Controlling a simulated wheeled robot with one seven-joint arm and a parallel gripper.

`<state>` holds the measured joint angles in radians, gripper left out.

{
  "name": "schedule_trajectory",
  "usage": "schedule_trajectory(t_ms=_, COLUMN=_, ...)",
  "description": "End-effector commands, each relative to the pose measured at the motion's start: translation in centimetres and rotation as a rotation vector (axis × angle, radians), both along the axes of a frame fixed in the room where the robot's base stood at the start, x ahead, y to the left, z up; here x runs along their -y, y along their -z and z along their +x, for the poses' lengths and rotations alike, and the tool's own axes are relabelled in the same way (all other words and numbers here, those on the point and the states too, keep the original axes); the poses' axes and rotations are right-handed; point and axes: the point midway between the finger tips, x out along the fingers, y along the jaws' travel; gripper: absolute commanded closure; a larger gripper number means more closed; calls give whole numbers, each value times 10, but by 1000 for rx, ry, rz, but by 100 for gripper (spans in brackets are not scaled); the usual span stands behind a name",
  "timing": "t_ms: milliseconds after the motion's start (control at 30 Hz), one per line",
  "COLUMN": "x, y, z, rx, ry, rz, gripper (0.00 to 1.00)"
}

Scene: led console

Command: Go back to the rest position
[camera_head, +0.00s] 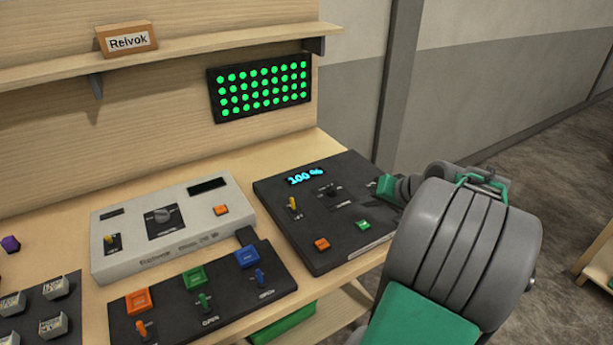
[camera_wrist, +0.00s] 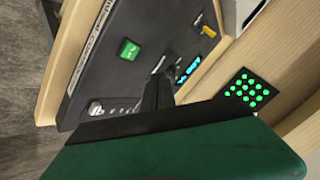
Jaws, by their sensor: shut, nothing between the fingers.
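My gripper (camera_wrist: 158,92) is shut and empty. In the wrist view its dark fingers reach over the black console (camera_wrist: 98,62), in front of part of its face. I cannot tell whether the fingertips touch it. In the head view my arm is at the right, beside the right edge of this black console (camera_head: 283,225), and hides the fingers. The console has a lit "100 %" display (camera_head: 304,176), a yellow toggle (camera_head: 293,203), a dark knob (camera_head: 331,190), an orange button (camera_head: 321,244) and a green button (camera_head: 363,225).
An LED panel (camera_head: 262,88) on the back board shows its lights green. A light grey console (camera_head: 165,258) and a black panel with three coloured buttons (camera_head: 203,308) stand left. A shelf (camera_head: 190,51) holds a "Relvok" sign (camera_head: 127,40).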

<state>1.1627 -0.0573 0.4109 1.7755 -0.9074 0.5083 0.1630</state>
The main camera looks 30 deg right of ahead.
Motion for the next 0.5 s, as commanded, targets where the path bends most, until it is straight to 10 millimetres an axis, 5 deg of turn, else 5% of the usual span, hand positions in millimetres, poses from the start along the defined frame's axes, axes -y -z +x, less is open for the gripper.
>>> schedule_trajectory(t_ms=133, x=-50, y=-2, z=17, rx=-67, ry=-86, rz=-48, gripper=100)
schedule_trajectory(t_ms=267, x=-145, y=-1, z=22, rx=-192, ry=-241, rz=-154, gripper=100)
schedule_trajectory(t_ms=400, x=-239, y=3, z=-12, rx=-312, ry=-401, rz=-288, gripper=100)
schedule_trajectory(t_ms=500, x=-283, y=7, z=-48, rx=-369, ry=-490, rz=-372, gripper=100)
